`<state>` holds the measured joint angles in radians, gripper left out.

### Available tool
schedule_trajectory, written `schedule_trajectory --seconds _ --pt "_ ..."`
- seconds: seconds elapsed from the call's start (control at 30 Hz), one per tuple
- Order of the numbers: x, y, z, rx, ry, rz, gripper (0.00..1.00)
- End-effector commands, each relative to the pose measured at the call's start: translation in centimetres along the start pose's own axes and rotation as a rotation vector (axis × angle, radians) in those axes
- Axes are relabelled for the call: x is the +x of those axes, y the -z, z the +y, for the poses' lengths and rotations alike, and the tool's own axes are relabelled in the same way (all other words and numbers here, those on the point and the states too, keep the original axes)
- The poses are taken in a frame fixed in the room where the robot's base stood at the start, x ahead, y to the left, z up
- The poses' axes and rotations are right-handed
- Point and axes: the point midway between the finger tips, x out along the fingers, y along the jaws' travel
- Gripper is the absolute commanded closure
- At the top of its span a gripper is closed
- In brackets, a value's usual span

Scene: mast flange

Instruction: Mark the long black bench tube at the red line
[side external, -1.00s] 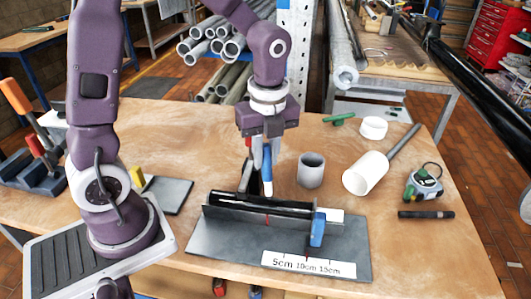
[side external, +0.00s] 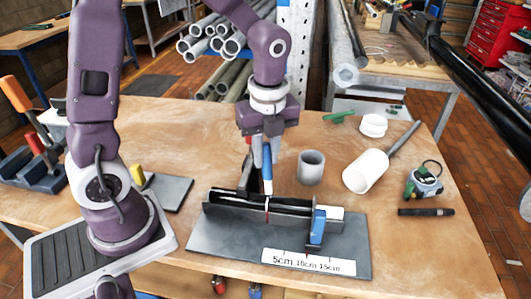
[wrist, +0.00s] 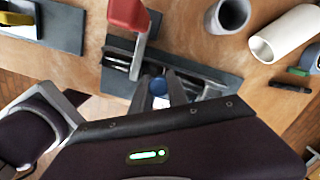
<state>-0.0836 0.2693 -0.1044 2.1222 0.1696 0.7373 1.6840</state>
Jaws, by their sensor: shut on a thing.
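My gripper (side external: 266,160) points down over the jig and is shut on an upright blue marker (side external: 267,175). The marker's blue end also shows between my fingers in the wrist view (wrist: 158,86). Its lower tip is at the jig's channel, close to the red line (side external: 267,218); I cannot tell whether it touches. The long black tube (side external: 235,201) appears to lie along the channel of the grey jig (side external: 225,238), partly hidden by the front wall. A blue stop (side external: 318,228) stands at the channel's right end. A white scale strip (side external: 310,263) lies in front.
A red-handled clamp (wrist: 128,14) stands behind the channel, close to my gripper. The bench's front right is clear.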

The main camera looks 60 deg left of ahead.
Motion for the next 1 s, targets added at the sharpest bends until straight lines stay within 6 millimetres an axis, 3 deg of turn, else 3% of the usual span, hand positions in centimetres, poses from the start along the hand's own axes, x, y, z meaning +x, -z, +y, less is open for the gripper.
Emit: schedule_trajectory --seconds 0.17,0.73,1.0 --pt "-0.1 0.0 0.1 0.001 -0.003 0.001 1.0" --pt "-6.0 -0.5 0.0 0.0 0.001 0.0 1.0" --pt "-7.0 -0.6 0.1 0.0 -0.002 0.001 1.0"
